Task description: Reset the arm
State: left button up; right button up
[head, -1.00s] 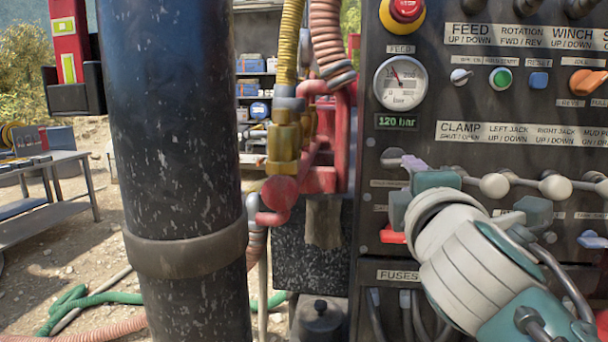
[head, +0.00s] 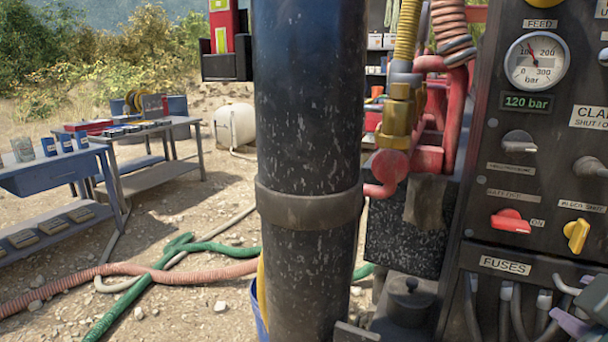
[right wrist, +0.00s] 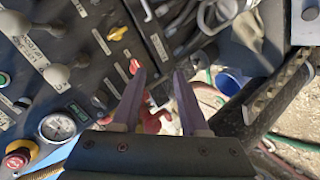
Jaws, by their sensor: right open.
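My right gripper (head: 572,318) shows only in part at the bottom right corner of the head view, in front of the lower part of the control panel (head: 480,215). In the right wrist view its two purple-grey fingers (right wrist: 159,75) are apart with nothing between them. The panel (right wrist: 88,72) lies to the left in that view, with its levers and gauge. My left gripper is in neither view.
A thick dark pipe (head: 308,130) stands left of the panel. A red switch (head: 510,221) and yellow knob (head: 576,235) stick out of the panel. Green hose (head: 190,246) crosses the gravel.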

jog(key=s+a+f+m+g+y+p, duration=0.1)
jog(key=s+a+f+m+g+y, duration=0.2)
jog(key=s+a, duration=0.45)
jog(key=s+a+f+m+g+y+p, duration=0.1)
jog(key=s+a+g+y, duration=0.3)
jog(key=s, duration=0.7)
notch_tip(320, 180, up, 32)
jog(key=w+p, duration=0.1)
jog(key=p, duration=3.1)
jog(key=shift+t+p, duration=0.3)
jog(key=shift+f, duration=0.1)
